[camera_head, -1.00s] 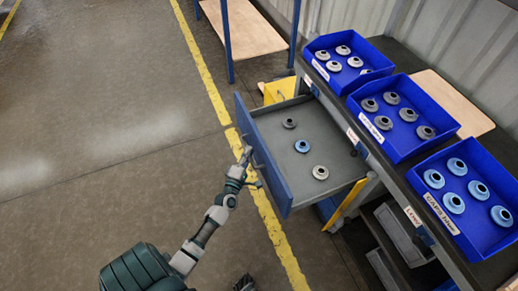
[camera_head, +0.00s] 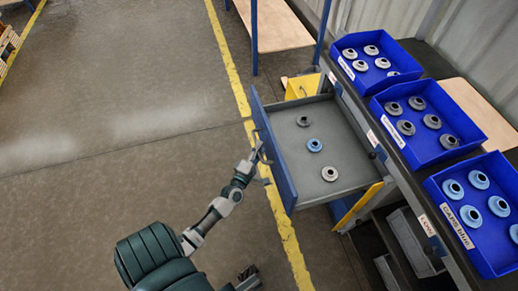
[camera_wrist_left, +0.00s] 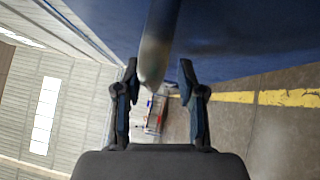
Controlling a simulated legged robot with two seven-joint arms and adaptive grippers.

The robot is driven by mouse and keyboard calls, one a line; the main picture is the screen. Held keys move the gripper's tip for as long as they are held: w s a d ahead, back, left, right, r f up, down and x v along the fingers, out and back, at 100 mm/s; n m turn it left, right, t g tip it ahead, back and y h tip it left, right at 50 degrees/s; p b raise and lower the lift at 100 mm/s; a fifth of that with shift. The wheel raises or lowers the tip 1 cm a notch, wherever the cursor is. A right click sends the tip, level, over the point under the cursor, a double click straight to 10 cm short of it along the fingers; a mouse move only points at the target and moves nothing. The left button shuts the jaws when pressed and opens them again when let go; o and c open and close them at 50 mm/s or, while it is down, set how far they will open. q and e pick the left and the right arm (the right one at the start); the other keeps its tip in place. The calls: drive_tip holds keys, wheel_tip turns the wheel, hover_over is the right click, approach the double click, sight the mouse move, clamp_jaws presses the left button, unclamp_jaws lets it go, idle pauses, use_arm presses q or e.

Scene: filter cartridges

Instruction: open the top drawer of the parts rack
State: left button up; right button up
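The top drawer (camera_head: 345,160) of the parts rack (camera_head: 402,165) stands well out from the rack. It holds a dark grey, a blue and a light grey cartridge part. Its blue front (camera_head: 282,172) faces left. My left gripper (camera_head: 261,152) is at the outer side of this front, by the handle. In the left wrist view, the fingers (camera_wrist_left: 158,68) are spread apart, with the handle bar (camera_wrist_left: 158,45) between them and gaps on both sides. My right gripper (camera_head: 247,275) shows only partly at the bottom edge; its finger state is unclear.
Blue bins (camera_head: 408,83) with cartridges stand on the rack top. Open lower shelves (camera_head: 412,240) lie below it. A wooden-topped table (camera_head: 270,28) stands behind. The floor (camera_head: 110,110) left of the yellow line is clear.

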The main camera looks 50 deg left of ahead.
use_arm(q)
drive_tip(key=shift+s+r, duration=0.1)
drive_tip(key=shift+s+d, duration=0.1)
drive_tip(key=shift+s, duration=0.25)
drive_tip(key=v, duration=1.1)
drive_tip(key=shift+f, duration=0.2)
